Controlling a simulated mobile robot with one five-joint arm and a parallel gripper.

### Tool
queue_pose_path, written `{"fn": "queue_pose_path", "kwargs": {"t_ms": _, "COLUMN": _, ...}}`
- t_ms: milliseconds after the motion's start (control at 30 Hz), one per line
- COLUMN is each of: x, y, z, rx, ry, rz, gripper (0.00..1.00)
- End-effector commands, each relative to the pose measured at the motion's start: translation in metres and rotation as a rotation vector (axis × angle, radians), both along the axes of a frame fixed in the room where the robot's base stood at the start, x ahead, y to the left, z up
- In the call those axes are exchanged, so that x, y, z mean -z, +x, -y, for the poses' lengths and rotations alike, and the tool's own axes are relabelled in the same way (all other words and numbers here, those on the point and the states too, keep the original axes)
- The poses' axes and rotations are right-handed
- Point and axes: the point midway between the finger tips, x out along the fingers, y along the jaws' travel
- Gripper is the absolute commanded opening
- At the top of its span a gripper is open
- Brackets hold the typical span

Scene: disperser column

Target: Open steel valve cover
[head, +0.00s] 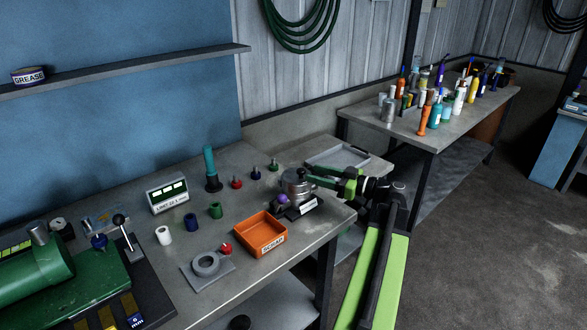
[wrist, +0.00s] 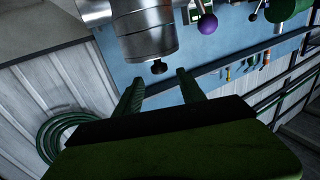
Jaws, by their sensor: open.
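The steel valve (head: 297,182) is a squat silvery cylinder on a dark base near the right end of the near bench. A purple ball (head: 282,199) sits at its front left. In the wrist view the steel body (wrist: 145,35) fills the top, with a small dark knob (wrist: 158,67) on its end and the purple ball (wrist: 208,22) to the right. My gripper (head: 311,175) is at the valve's right side, with green fingers pointing at it. In the wrist view my gripper (wrist: 160,74) is open, its fingertips on either side of the small knob. I cannot tell whether they touch it.
An orange scrap tray (head: 262,235) stands in front left of the valve. A grey tray (head: 338,156) lies behind it. Small coloured cylinders, knobs and a limit display (head: 168,194) stand to the left. A second bench (head: 350,110) with many bottles is at the back right.

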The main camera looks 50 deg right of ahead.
Motion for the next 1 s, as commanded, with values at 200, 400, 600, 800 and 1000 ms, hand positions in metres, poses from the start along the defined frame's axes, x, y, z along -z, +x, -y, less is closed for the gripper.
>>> {"fn": "queue_pose_path", "kwargs": {"t_ms": 200, "x": 0.000, "y": 0.051, "z": -0.017, "rx": -0.004, "ry": 0.000, "rz": 0.000, "gripper": 0.47}}
{"fn": "queue_pose_path", "kwargs": {"t_ms": 400, "x": 0.000, "y": 0.079, "z": -0.026, "rx": -0.001, "ry": 0.000, "rz": 0.000, "gripper": 0.47}}
{"fn": "queue_pose_path", "kwargs": {"t_ms": 600, "x": 0.000, "y": 0.085, "z": -0.029, "rx": -0.001, "ry": 0.000, "rz": 0.000, "gripper": 0.47}}
{"fn": "queue_pose_path", "kwargs": {"t_ms": 800, "x": 0.000, "y": 0.085, "z": -0.029, "rx": -0.001, "ry": 0.000, "rz": 0.000, "gripper": 0.42}}
{"fn": "queue_pose_path", "kwargs": {"t_ms": 1000, "x": 0.000, "y": 0.085, "z": -0.029, "rx": -0.001, "ry": 0.000, "rz": 0.000, "gripper": 0.15}}
